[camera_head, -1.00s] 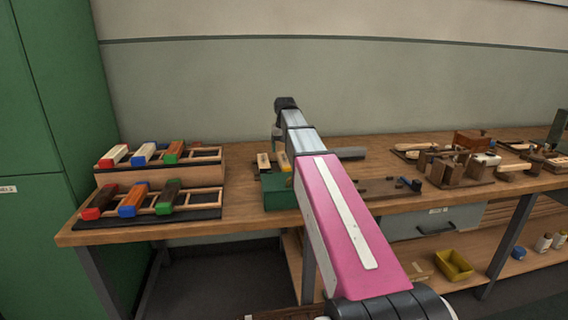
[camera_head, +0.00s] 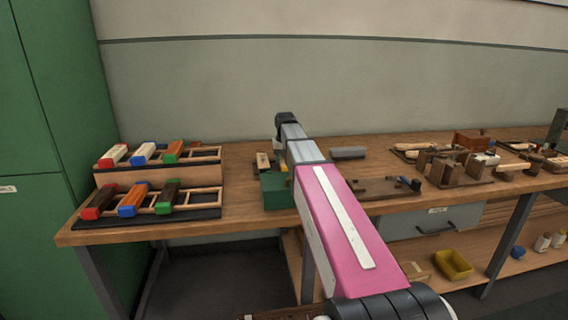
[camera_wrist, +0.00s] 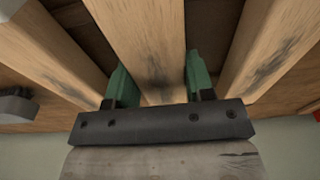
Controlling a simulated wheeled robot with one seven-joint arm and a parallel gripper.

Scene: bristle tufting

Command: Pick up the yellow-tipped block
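The yellow-tipped block (camera_head: 283,167) shows only as a small yellow patch in the head view, beside my arm at the green holder. My arm hides most of it. My gripper reaches down there, and its fingertips are hidden in the head view. In the wrist view my gripper (camera_wrist: 158,78) has its green fingers spread, one on each side of a plain wooden block (camera_wrist: 150,40) with a dark smudge. No clear grip on it shows, and no yellow tip shows there.
The green holder (camera_head: 278,192) also bears a pale wooden block (camera_head: 263,161). In the wrist view other wooden blocks flank the fingers closely. Two racks of coloured-tipped blocks stand at the left. A grey block (camera_head: 348,152) lies right of my arm. Wooden tools crowd the right of the bench.

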